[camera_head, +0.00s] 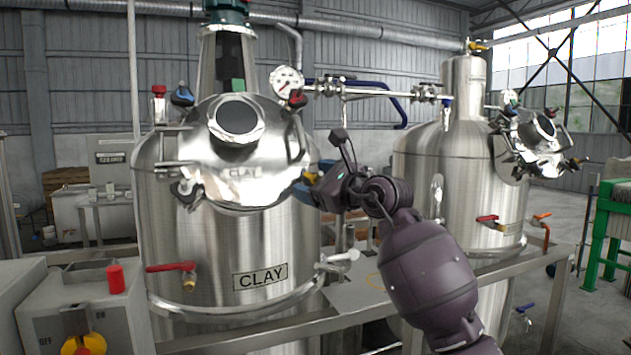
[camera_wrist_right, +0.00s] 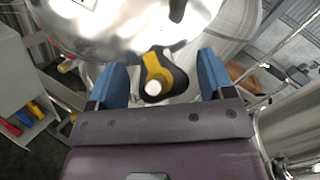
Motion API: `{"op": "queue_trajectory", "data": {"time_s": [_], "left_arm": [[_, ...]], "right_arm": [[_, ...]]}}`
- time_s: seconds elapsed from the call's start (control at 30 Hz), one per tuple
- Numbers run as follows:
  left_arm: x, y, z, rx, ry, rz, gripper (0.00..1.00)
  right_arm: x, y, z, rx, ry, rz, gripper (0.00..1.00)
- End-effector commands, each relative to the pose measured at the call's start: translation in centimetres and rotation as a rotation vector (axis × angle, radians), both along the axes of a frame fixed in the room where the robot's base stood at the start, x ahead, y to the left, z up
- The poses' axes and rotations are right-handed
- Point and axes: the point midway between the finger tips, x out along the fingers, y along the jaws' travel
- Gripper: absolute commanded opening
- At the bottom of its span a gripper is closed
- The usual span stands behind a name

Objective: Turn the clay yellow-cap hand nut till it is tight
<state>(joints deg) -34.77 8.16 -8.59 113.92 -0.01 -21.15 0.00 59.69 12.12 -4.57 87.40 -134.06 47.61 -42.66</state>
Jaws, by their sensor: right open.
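The clay tank (camera_head: 225,255) carries a "CLAY" label, and its polished round lid (camera_head: 240,182) faces me. The yellow-cap hand nut (camera_head: 311,178) is at the lid's right edge, partly hidden by my right gripper (camera_head: 313,188). In the right wrist view the nut (camera_wrist_right: 155,72) shows a yellow strip on a dark body with a pale round end. My right gripper also shows there (camera_wrist_right: 161,78), open, with one blue finger on each side of the nut and visible gaps between. Whether it touches anywhere is hidden in the head view. My left gripper is not in view.
Other hand nuts sit around the lid: a blue one (camera_head: 182,96), a red one (camera_head: 297,98) and a dark one (camera_head: 184,190). A second steel tank (camera_head: 465,180) stands to the right. A red-handled valve (camera_head: 172,267) and a control box (camera_head: 85,310) are at lower left.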

Motion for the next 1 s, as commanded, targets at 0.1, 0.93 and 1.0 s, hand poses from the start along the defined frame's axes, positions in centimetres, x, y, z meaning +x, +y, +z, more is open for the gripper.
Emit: {"op": "queue_trajectory", "data": {"time_s": [0.1,0.93,1.0], "left_arm": [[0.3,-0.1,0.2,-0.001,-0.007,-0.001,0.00],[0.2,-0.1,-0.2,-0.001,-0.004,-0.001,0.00],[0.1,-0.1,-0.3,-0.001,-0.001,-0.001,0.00]], "right_arm": [[0.0,0.0,0.0,0.000,0.000,0.000,0.75],[-7.4,-7.0,-0.6,0.000,-0.001,-0.001,0.75],[-7.7,-7.2,-0.6,0.000,0.000,-0.001,0.75]]}}
